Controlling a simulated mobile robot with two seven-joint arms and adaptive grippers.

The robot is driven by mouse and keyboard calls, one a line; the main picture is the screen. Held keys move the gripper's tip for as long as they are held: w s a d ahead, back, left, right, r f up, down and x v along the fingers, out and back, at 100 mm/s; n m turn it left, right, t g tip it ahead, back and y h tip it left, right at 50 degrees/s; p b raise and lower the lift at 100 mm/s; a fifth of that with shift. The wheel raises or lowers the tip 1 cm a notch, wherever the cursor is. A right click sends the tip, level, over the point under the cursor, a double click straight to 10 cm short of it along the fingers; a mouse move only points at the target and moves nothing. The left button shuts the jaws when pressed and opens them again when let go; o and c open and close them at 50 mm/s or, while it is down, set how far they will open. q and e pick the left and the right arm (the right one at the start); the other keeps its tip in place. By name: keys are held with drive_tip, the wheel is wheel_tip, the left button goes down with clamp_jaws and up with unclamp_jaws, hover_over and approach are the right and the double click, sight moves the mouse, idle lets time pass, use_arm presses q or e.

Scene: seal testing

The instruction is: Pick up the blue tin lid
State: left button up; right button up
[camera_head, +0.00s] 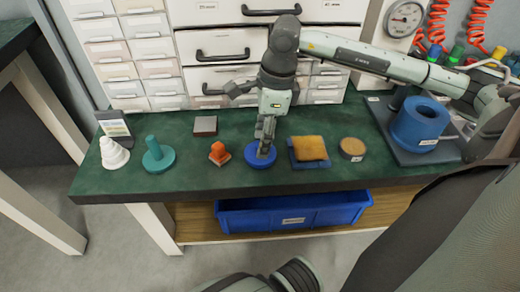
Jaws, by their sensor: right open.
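The blue tin lid (252,160) is a round blue disc lying flat on the green bench top, near its front edge. My right gripper (265,148) points down over the lid, with its fingers in front of the lid's middle and hiding part of it. The gripper is open. I cannot tell whether the fingertips touch the lid. My left gripper is not in view.
An orange-red knobbed piece (220,153) stands left of the lid, and a yellow sponge-like block (310,148) lies right of it. A teal post on a disc (158,158) and a white cone (113,153) stand further left. Drawers (222,45) close off the back.

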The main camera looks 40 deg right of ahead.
drive_tip(key=shift+w+f, duration=0.1)
drive_tip(key=shift+f, duration=0.7)
drive_tip(key=shift+c, duration=0.5)
clamp_jaws()
